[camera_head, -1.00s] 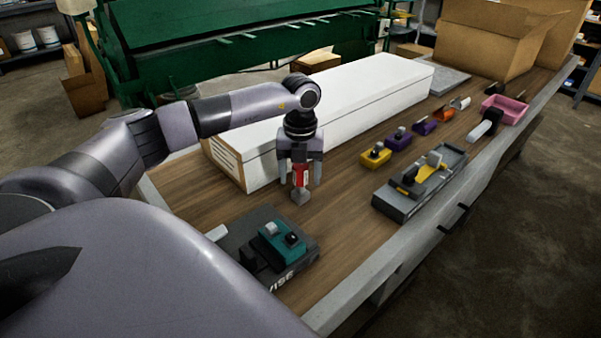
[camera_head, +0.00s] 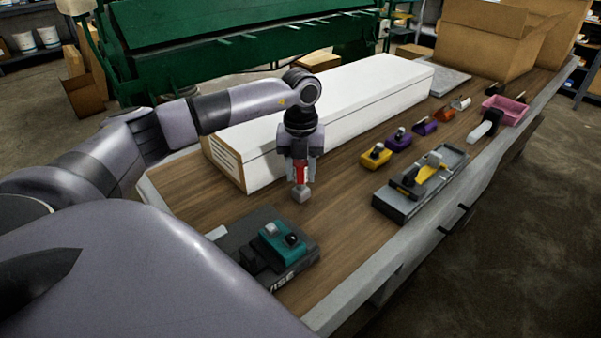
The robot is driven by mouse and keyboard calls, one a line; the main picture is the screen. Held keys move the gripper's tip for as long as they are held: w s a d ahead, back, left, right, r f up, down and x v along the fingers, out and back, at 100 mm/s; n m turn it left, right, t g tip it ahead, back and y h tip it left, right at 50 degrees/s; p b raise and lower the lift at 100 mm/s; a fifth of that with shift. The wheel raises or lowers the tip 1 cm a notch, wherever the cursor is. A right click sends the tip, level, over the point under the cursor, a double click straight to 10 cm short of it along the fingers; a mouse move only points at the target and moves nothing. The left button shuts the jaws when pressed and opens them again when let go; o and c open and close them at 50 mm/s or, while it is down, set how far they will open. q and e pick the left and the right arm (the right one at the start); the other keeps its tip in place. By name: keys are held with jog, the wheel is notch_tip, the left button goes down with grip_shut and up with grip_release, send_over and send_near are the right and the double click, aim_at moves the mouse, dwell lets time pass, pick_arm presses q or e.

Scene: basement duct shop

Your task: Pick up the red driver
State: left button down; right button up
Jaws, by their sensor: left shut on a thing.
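The red driver (camera_head: 301,173) shows in the head view at the bench's left-middle, in front of the near end of the long white box. It has a red body and a grey lower end (camera_head: 301,195). My left gripper (camera_head: 301,172) points down over it, with its fingers closed on the red part from both sides. Whether the driver's grey end touches the bench top I cannot tell. My right gripper does not show.
The long white box (camera_head: 330,105) lies right behind the gripper. A dark tray (camera_head: 245,235) with a teal tool (camera_head: 287,243) is in front. Right of it are a grey tray (camera_head: 400,206), a yellow tool (camera_head: 376,157), a purple tool (camera_head: 398,140) and a pink bin (camera_head: 508,108). Bare wood lies between.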

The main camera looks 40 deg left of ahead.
pick_arm(q)
notch_tip(320, 180, up, 19)
jog(key=p, duration=0.1)
dwell(0.3)
